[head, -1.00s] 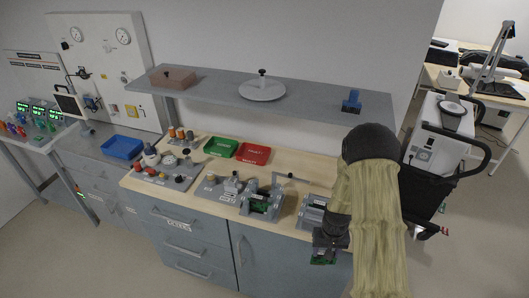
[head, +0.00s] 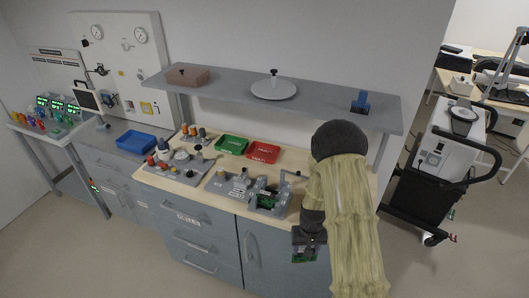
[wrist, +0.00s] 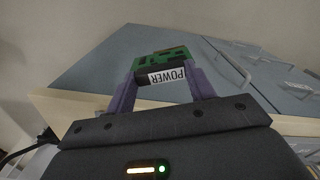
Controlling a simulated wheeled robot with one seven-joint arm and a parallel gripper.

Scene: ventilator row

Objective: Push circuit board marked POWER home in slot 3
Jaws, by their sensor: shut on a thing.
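My gripper (wrist: 162,88) is shut on a green circuit board (wrist: 165,57) whose white label reads POWER, upside down in the wrist view. In the head view the board (head: 303,256) hangs below my gripper (head: 306,246), in front of the bench's front edge and the cabinet door. A grey slotted rack (head: 268,199) with a green board in it stands on the bench, to the left of and beyond my gripper. Slot numbers are too small to read. My arm hides the bench to the right of the rack.
A grey fixture (head: 228,186), a green tray (head: 232,145), a red tray (head: 264,152) and a blue tray (head: 136,142) stand on the worktops. A grey shelf (head: 330,109) runs above the bench. A wheeled cart (head: 440,160) stands at the right.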

